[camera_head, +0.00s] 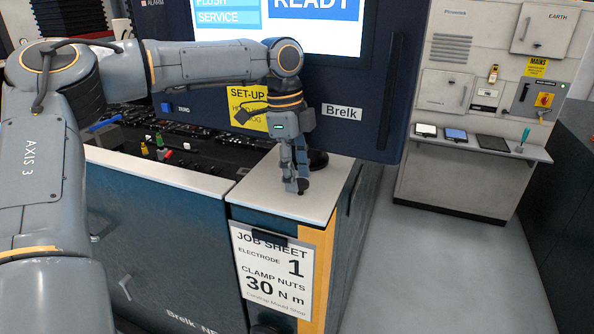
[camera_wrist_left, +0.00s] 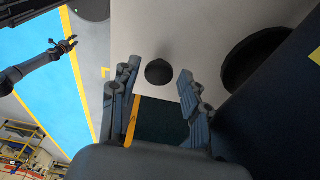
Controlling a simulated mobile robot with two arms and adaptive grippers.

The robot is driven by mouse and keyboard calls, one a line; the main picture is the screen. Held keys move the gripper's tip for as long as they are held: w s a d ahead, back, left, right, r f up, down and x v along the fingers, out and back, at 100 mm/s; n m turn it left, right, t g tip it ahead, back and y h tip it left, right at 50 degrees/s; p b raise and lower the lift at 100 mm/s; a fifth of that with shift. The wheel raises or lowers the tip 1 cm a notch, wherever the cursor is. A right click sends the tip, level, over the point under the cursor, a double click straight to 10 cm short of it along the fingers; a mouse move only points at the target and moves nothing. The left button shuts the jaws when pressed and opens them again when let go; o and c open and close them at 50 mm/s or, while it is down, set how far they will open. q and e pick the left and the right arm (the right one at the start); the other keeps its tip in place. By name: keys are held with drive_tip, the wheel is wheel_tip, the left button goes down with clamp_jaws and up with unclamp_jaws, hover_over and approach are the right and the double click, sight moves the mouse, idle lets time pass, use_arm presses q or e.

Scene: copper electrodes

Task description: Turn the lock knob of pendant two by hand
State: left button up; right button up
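My left gripper (camera_head: 297,188) points down just above the white top of the machine's front corner (camera_head: 265,197). In the left wrist view my left gripper (camera_wrist_left: 159,70) is open, its fingers apart on either side of a small dark round knob (camera_wrist_left: 159,73) on the white top. The knob shows between the fingertips; contact cannot be told. In the head view the fingers mostly hide it. The pendant, a large dark panel (camera_head: 383,100) with a lit READY screen, stands behind. My right gripper (camera_wrist_left: 64,45) shows small in the left wrist view, its fingers spread, over the floor.
A dark round base (camera_head: 318,160) stands on the white top close behind the gripper; it shows large in the left wrist view (camera_wrist_left: 238,70). A job sheet (camera_head: 271,268) hangs on the front. A grey cabinet (camera_head: 440,170) with a shelf stands right, beyond clear floor.

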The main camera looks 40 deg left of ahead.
use_arm(q)
drive_tip(key=shift+r, duration=3.05)
drive_tip(key=shift+r, duration=0.1)
wheel_tip(320, 180, up, 12)
drive_tip(key=a, duration=0.1)
drive_tip(key=shift+s+a, duration=0.15)
drive_tip(key=shift+a, duration=0.25)
drive_tip(key=shift+f, duration=0.2)
